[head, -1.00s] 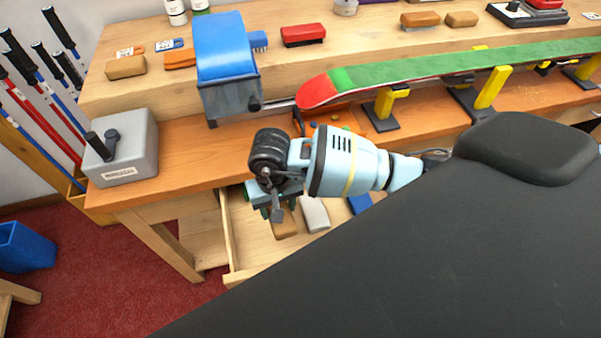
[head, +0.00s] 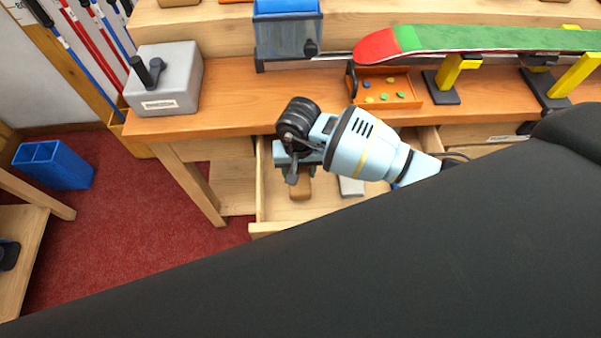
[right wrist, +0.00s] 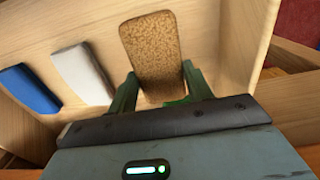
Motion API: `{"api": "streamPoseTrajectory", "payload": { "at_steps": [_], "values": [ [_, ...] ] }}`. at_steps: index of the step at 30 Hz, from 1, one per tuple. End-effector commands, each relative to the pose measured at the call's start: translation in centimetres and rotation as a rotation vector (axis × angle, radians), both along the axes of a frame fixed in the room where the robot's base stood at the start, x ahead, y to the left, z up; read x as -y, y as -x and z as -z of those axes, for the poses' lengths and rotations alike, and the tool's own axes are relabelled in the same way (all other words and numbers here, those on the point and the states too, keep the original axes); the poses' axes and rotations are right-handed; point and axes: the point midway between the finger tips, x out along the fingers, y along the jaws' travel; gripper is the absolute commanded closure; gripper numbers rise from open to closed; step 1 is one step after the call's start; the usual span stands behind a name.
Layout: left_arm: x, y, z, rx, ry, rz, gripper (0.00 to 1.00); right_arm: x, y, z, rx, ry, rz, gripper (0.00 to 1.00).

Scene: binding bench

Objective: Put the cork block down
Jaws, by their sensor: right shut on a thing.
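The cork block (right wrist: 150,48) is a brown speckled block in the right wrist view, its near end between the two green fingers of my right gripper (right wrist: 159,72). The gripper is shut on it. In the head view the cork block (head: 301,188) shows below my right gripper (head: 297,170), inside the outline of the open drawer (head: 262,195). I cannot tell whether the block touches the drawer floor. My left gripper is not in view.
A white block (right wrist: 82,74) and a blue block (right wrist: 28,88) lie in the drawer beside the cork block. Above the drawer is the bench top (head: 225,118), with a grey box (head: 170,82), an orange tray (head: 415,100) and a green-and-red ski (head: 470,38).

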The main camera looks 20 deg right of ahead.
Motion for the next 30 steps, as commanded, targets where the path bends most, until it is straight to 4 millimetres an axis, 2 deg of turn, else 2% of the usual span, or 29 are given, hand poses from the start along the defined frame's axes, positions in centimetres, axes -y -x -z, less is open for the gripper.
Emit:
{"api": "streamPoseTrajectory", "payload": {
  "at_steps": [4, 12, 23, 24, 28, 30],
  "values": [
    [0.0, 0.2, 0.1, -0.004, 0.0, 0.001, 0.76, 0.0, 0.1, 0.7, -0.002, 0.0, 0.0, 0.71],
    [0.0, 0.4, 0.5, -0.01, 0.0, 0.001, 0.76, 0.0, 0.1, 3.8, -0.003, 0.0, 0.001, 0.71],
    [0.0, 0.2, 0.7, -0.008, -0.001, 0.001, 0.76, 0.1, 0.0, 4.1, -0.001, 0.002, -0.001, 0.71],
    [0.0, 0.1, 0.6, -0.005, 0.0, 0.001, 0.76, 0.0, 0.1, 4.1, -0.001, 0.002, -0.001, 0.47],
    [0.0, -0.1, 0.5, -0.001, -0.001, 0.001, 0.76, 0.0, 0.0, 4.0, 0.0, 0.001, -0.001, 0.3],
    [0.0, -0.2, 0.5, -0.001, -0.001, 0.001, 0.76, 0.0, 0.0, 4.0, 0.0, 0.001, -0.001, 0.28]
  ]
}}
